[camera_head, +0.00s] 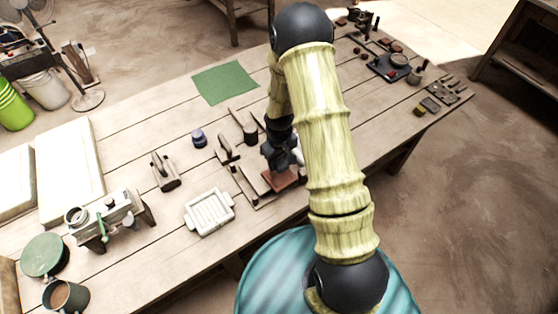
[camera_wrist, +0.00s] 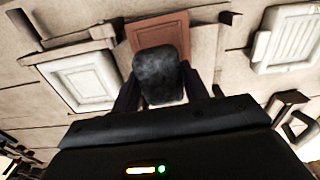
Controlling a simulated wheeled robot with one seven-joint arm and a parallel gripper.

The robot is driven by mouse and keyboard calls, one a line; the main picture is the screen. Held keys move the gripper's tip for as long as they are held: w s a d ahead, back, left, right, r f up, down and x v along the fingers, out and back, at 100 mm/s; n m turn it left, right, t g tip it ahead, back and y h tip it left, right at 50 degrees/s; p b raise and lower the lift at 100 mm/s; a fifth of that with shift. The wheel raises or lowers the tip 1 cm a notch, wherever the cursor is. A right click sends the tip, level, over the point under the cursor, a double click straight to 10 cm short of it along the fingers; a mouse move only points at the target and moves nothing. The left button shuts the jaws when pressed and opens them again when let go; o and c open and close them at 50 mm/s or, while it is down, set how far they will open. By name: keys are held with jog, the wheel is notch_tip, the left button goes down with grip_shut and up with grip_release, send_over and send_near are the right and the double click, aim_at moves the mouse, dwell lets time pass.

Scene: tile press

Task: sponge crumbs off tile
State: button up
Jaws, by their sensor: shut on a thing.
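My gripper (camera_wrist: 160,84) is shut on a dark grey, rough-looking sponge (camera_wrist: 159,70), with a finger on each side of it. In the wrist view the reddish-brown tile (camera_wrist: 154,25) lies just beyond the sponge, which hides its near part. In the head view my gripper (camera_head: 281,153) is over the far side of the tile (camera_head: 283,180), near the table's front edge. I cannot tell whether the sponge touches the tile. No crumbs can be made out at this size.
A white ribbed tray (camera_head: 209,212) lies left of the tile in the head view. A pale framed mould (camera_wrist: 80,80) lies beside the tile in the wrist view. Hand tools and a dark blue pot (camera_head: 198,138) stand nearby. A green mat (camera_head: 225,83) lies behind.

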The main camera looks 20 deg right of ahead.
jog(key=shift+r+p, duration=0.8)
jog(key=shift+r, duration=0.6)
jog(key=shift+f, duration=0.15)
